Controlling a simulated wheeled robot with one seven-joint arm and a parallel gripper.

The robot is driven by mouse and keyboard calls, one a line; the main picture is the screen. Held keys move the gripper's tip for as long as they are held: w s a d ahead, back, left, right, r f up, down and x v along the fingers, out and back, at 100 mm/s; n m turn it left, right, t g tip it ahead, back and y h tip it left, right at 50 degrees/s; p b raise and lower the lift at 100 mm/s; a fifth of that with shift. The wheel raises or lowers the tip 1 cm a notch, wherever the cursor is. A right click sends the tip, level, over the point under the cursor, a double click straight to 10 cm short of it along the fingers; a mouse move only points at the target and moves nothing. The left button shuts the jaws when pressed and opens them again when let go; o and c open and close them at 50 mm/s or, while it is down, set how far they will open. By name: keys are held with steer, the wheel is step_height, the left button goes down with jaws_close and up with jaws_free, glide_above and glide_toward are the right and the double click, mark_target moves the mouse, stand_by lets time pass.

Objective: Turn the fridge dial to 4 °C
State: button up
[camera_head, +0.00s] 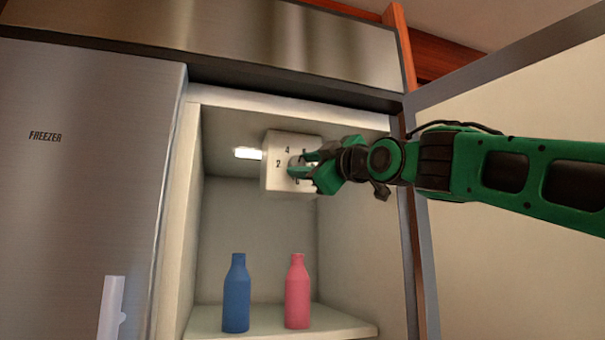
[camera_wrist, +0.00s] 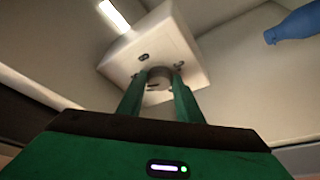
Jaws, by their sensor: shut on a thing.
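The dial box (camera_head: 279,163) is a pale block with black numbers, mounted high inside the open fridge. A "4" and a "2" can be read on its face in the head view; other marks are partly hidden by my gripper. The dial (camera_wrist: 160,75) is a grey round knob in the middle of the box face in the wrist view, where the box (camera_wrist: 178,45) also shows. My green gripper (camera_head: 302,168) reaches in from the right and is shut on the dial, with one finger on each side of it in the wrist view (camera_wrist: 160,88). The dial's pointer setting cannot be read.
A blue bottle (camera_head: 236,294) and a pink bottle (camera_head: 297,292) stand on the shelf (camera_head: 270,327) below the box. A lit lamp (camera_head: 247,153) is left of the box. The freezer door (camera_head: 80,190) is shut; the open fridge door (camera_head: 510,250) stands at right.

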steer(key=n, duration=0.1)
steer(key=n+g, duration=0.1)
steer(key=n, duration=0.1)
steer(key=n+g, duration=0.1)
steer(key=n, duration=0.1)
steer(key=shift+d+r, duration=0.15)
steer(key=shift+r, duration=0.1)
steer(key=n+g, duration=0.1)
steer(key=n, duration=0.3)
steer(key=shift+r+g, duration=0.1)
steer(key=shift+g, duration=0.3)
steer(key=shift+n, duration=0.4)
steer(key=o, duration=1)
steer(key=shift+o, duration=0.2)
steer(key=shift+s+d+r, duration=0.1)
steer(key=shift+s+d, duration=0.05)
steer(key=v, duration=1)
